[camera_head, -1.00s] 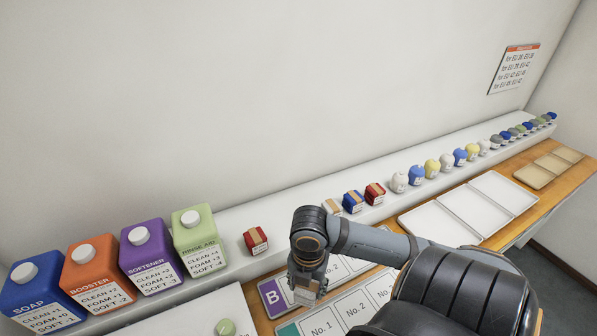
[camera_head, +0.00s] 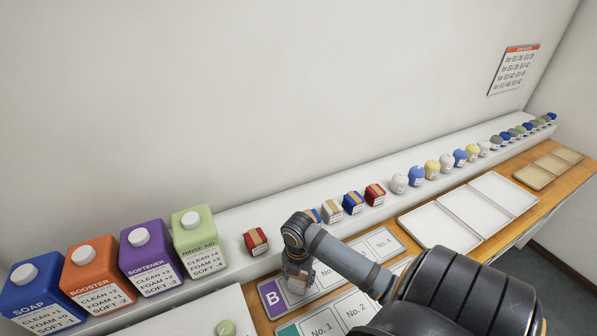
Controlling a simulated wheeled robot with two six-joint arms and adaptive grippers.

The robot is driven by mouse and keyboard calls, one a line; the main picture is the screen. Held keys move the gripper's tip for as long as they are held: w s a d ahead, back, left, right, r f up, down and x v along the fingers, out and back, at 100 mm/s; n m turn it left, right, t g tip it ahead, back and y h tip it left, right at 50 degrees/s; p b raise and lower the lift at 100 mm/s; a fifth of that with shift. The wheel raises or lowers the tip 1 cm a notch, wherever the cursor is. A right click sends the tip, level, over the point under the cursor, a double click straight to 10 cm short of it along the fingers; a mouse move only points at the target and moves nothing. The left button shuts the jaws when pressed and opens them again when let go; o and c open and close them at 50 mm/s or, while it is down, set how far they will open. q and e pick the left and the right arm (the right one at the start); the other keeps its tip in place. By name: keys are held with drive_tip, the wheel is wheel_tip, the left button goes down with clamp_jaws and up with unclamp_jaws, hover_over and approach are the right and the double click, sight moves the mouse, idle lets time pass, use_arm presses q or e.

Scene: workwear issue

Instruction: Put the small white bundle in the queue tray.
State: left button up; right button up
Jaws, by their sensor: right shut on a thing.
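My right gripper (camera_head: 297,282) is shut on a small pale bundle (camera_head: 298,285), mostly hidden by the fingers. It is over the purple-labelled B board (camera_head: 271,297), near its left end; I cannot tell whether the bundle touches the board. The board has numbered cells, with No. 4 readable at its right end. Another whitish bundle with a brown band (camera_head: 332,209) sits on the shelf behind my arm. No tray in view is labelled as the queue tray. My left gripper is not in view.
Red (camera_head: 256,241) and blue (camera_head: 353,203) bundles and several round items (camera_head: 399,184) stand on the shelf (camera_head: 225,226). Soap, booster, softener and rinse-aid containers (camera_head: 192,240) are at left. A white divided tray (camera_head: 436,229) and a beige tray (camera_head: 533,178) lie at right, empty.

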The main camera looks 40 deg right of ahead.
drive_tip(key=shift+f, duration=0.1)
drive_tip(key=o, duration=1.2)
drive_tip(key=shift+c, duration=0.2)
wheel_tip(320, 180, up, 12)
